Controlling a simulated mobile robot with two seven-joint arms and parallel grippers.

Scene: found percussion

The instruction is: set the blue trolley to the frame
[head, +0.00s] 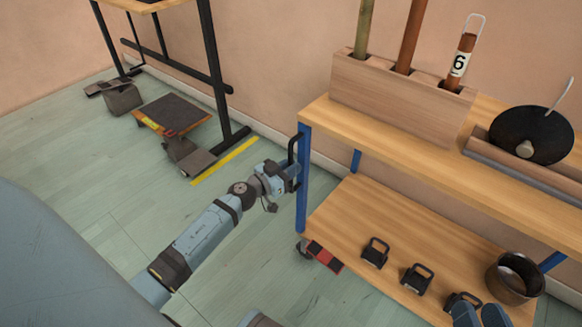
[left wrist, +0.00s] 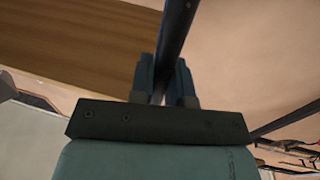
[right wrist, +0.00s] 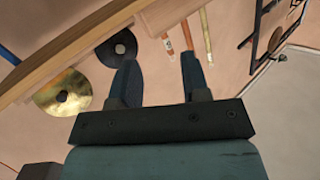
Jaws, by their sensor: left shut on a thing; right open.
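The blue trolley has blue posts (head: 302,190), a wooden top (head: 350,122) and a wooden lower shelf (head: 370,205). A black upright handle (head: 292,148) is at its left end. My left gripper (head: 290,172) is shut on this handle; in the left wrist view the dark bar (left wrist: 178,35) runs between the fingers (left wrist: 166,85). A black metal frame (head: 215,75) with a wooden top stands at the upper left, apart from the trolley. My right gripper (head: 480,314) is open at the bottom right, in front of the lower shelf; its fingers (right wrist: 162,85) have nothing between them.
A yellow floor strip (head: 225,160) lies between frame and trolley. A low orange-edged platform (head: 172,115) and dark pedals (head: 188,158) lie by the frame. The trolley bears a tube block (head: 400,95), black disc (head: 530,135), black clamps (head: 375,252) and a pot (head: 514,278). Green floor is clear at left.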

